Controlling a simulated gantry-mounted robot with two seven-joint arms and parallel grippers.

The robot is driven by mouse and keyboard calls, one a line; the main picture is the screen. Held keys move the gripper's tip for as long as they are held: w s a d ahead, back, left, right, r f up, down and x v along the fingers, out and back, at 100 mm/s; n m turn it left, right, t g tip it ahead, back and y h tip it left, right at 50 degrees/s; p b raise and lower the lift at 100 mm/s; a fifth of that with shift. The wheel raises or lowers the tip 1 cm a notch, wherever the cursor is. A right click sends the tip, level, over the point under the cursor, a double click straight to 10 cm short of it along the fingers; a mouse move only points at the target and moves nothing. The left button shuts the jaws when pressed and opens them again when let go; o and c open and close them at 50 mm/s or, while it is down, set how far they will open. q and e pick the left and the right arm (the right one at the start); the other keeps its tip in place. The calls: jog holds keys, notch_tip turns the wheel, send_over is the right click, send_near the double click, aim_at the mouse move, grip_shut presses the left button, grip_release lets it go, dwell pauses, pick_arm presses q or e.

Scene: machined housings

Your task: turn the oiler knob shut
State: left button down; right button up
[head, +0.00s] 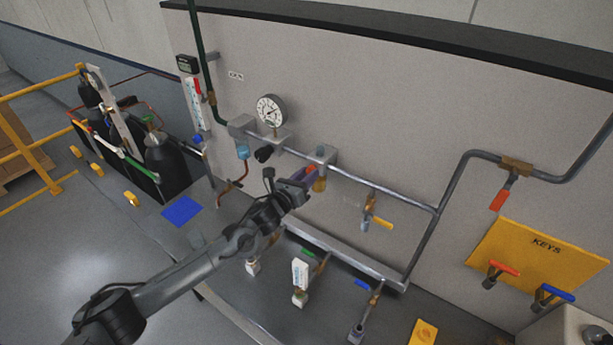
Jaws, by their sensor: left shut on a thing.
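The oiler (325,156) is a grey block on the wall pipe, with an amber bowl (320,184) hanging under it. A small orange-red knob (311,168) shows at the oiler's left front. My left gripper (305,179) reaches up to it from the lower left and is shut on the knob. The gripper's fingers hide most of the knob, and its turn angle cannot be read. My right gripper is not in view.
A pressure gauge (270,110) and a filter with a blue bowl (242,151) sit left of the oiler. A yellow-handled valve (378,222) is to the right. Several valves stand on the bench below. A yellow KEYS board (535,262) is at far right.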

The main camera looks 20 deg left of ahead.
pick_arm(q)
jog(key=shift+n, duration=0.4)
jog(key=shift+r+n+p, duration=0.15)
jog(key=shift+n+p, duration=0.6)
jog(key=shift+n, duration=16.85)
